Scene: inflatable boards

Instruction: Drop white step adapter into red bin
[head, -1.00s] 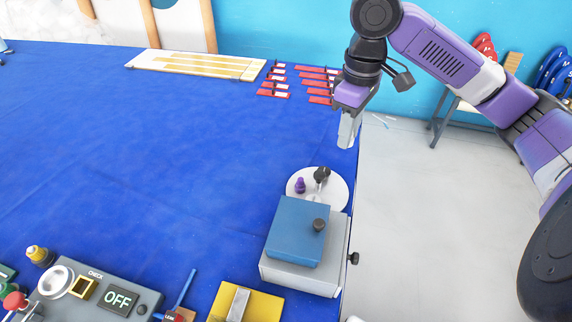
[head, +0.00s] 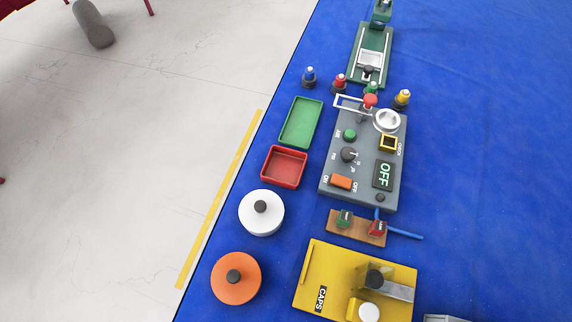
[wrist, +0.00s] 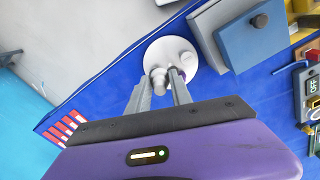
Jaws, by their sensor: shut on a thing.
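The red bin (head: 270,178) is a small open tray in the head view, left of the grey control panel, and it looks empty. My gripper (wrist: 161,84) shows only in the wrist view. Its two fingers are shut on a small pale stepped piece, the white step adapter (wrist: 158,76). Behind it in that view is a round white plate (wrist: 155,52) with other small pegs on it. The fingers partly hide a purple one. The red bin is not visible in the wrist view.
A green tray (head: 301,123) adjoins the red bin. A white disc (head: 254,225) and an orange disc (head: 222,290) with dark knobs lie nearer. The control panel (head: 362,180) stands right of the bin. A blue box (wrist: 255,42) stands beside the plate.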

